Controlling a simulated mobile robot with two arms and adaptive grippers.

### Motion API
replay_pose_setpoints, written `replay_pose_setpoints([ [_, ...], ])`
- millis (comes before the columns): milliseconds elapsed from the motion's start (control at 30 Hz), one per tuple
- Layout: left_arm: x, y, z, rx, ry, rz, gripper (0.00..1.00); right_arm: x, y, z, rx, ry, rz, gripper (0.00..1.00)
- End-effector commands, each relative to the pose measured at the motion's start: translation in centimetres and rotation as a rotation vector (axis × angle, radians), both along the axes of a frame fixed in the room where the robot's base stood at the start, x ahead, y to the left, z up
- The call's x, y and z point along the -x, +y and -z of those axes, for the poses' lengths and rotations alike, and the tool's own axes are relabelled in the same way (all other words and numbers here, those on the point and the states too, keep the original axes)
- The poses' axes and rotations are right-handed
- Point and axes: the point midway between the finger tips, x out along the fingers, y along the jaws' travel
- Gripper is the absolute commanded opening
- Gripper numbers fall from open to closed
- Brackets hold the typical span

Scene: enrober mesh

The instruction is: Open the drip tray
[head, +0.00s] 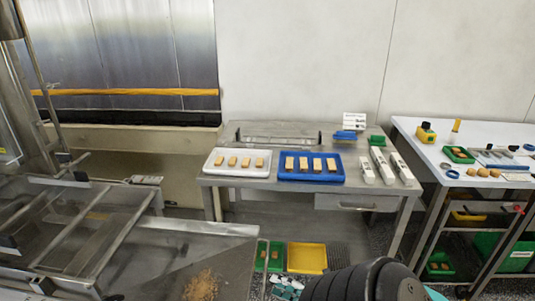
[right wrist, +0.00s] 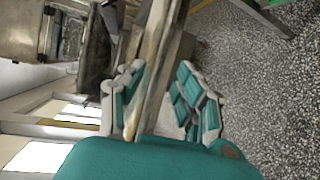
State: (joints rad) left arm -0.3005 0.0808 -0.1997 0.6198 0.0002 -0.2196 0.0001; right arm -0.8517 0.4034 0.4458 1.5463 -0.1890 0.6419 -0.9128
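The enrober (head: 60,235), a steel frame with bars, fills the lower left of the head view. A flat grey metal tray-like surface (head: 225,245) with brown crumbs (head: 202,285) extends from it; it looks like the drip tray, but I cannot be sure. My right gripper (head: 286,288) is low in the head view, beside this surface's right edge, partly hidden by my black arm. In the right wrist view its teal fingers (right wrist: 160,100) stand apart, with a metal edge (right wrist: 155,75) running between them. I cannot tell whether they touch it. My left gripper is not in view.
A steel table (head: 300,187) behind holds a white tray (head: 238,172) and a blue tray (head: 311,180) of brown bars. Green (head: 276,262) and yellow (head: 307,258) bins sit on the floor below. A white-topped bench (head: 420,128) stands right. Speckled floor (right wrist: 255,90) is clear beside my right gripper.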

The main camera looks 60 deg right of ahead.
Motion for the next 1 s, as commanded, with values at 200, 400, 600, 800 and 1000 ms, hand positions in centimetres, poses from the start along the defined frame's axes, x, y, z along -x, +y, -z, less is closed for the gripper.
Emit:
replay_pose_setpoints([
  [200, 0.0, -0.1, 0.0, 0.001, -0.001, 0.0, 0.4, 4.3, 0.0, -0.8, -0.001, 0.001, 0.002, 0.34],
  [400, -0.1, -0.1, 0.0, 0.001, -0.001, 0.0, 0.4, 6.1, 0.0, -1.2, 0.0, -0.002, 0.0, 0.34],
  [600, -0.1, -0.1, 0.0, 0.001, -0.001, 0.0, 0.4, 6.4, 0.0, -1.3, 0.001, -0.003, 0.0, 0.34],
  [800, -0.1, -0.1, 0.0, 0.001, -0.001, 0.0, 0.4, 6.4, 0.0, -1.3, 0.001, -0.002, 0.0, 0.34],
  [1000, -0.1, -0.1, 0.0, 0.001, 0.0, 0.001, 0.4, 6.3, 0.0, -1.2, 0.001, -0.002, 0.0, 0.34],
])
